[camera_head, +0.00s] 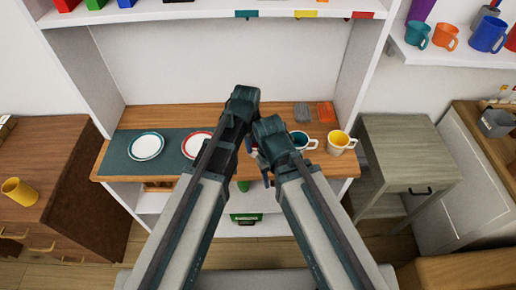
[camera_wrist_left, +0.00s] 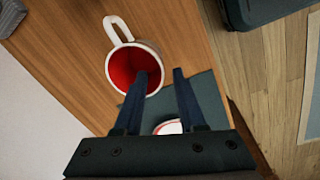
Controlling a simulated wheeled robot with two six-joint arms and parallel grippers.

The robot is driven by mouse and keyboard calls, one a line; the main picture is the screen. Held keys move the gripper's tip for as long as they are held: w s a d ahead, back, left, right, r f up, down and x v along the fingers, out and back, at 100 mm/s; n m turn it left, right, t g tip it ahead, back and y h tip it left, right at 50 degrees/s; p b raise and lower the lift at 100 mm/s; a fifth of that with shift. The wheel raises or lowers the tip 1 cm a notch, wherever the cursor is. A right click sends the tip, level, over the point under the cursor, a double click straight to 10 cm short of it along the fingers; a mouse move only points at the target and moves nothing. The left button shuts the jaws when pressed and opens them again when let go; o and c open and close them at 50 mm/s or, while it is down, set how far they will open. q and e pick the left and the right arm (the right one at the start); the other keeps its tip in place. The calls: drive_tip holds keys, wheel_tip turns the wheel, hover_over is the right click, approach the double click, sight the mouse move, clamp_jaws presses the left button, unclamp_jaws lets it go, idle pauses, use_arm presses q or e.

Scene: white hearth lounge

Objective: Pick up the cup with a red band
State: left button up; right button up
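The cup with a red inside (camera_wrist_left: 122,72) stands on the wooden top in the left wrist view. It is white outside with a white handle pointing away; I cannot see its outer band. My left gripper (camera_wrist_left: 162,72) is open, its fingers apart. One fingertip overlaps the cup's opening and the other is beside the cup; I cannot tell if they touch it. In the head view my arms hide most of this spot.
A red-rimmed plate (camera_head: 192,146) and a teal-rimmed plate (camera_head: 146,146) lie on a dark mat (camera_head: 122,163) to the left. A teal-lined cup (camera_head: 311,143) and a yellow cup (camera_head: 341,143) stand to the right. Shelf sides (camera_head: 358,60) flank the wooden top.

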sight(253, 153)
use_arm(q)
drive_tip(key=f+b, duration=0.4)
drive_tip(key=shift+w+d+f, duration=0.1)
drive_tip(key=shift+d+f, duration=0.15)
drive_tip(key=shift+f, duration=0.15)
drive_tip(key=shift+r, duration=0.1)
clamp_jaws()
idle(1.0)
